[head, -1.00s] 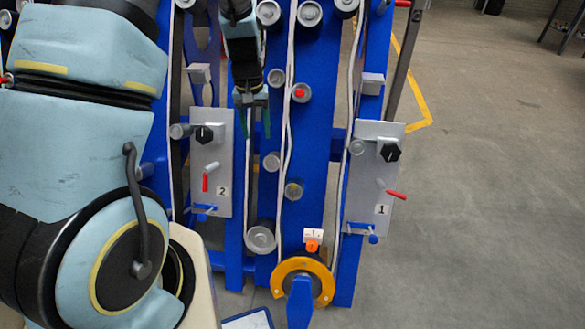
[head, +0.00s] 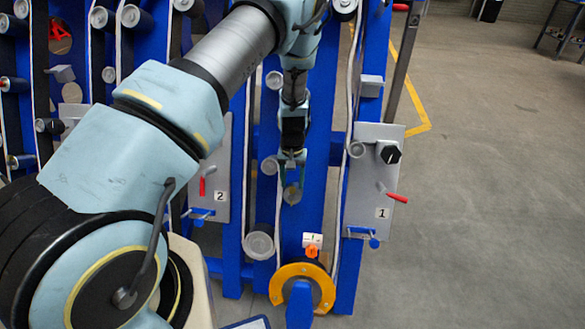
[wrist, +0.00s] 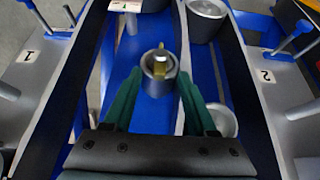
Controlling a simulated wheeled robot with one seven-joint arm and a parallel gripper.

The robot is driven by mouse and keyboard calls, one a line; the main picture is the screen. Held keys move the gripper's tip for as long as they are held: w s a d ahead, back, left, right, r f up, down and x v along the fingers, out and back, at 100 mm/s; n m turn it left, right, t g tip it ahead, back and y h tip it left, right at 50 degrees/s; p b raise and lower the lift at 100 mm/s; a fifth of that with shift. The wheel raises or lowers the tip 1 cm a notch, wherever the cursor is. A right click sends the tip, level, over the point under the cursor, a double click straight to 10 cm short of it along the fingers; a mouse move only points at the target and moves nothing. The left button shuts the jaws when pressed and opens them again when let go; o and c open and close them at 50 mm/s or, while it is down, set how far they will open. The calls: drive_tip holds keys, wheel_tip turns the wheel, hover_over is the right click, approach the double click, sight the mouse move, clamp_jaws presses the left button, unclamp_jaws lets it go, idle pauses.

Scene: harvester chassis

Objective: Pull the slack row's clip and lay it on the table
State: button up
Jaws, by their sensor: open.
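My gripper (head: 291,160) is open and points down at a short grey roller (head: 292,194) on the blue frame. In the wrist view the grey roller (wrist: 158,82) has a yellowish upright strip (wrist: 159,60) at its centre, possibly the clip. It lies between the two green fingers of my gripper (wrist: 158,88), with gaps on both sides; contact is not visible. Pale belts (head: 340,200) run down the rows; my arm hides part of them, and I cannot tell which is slack. A work table (head: 562,33) stands at the far upper right.
Grey plate 1 (head: 362,205) carries a black knob and red lever. Plate 2 (head: 222,160) is partly behind my arm. An orange ring (head: 275,288) sits below, under an orange-and-white tag (head: 312,242). Open floor (head: 490,190) lies right.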

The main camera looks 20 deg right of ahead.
drive_tip(key=shift+f, duration=1.2)
drive_tip(key=shift+c, duration=0.3)
clamp_jaws()
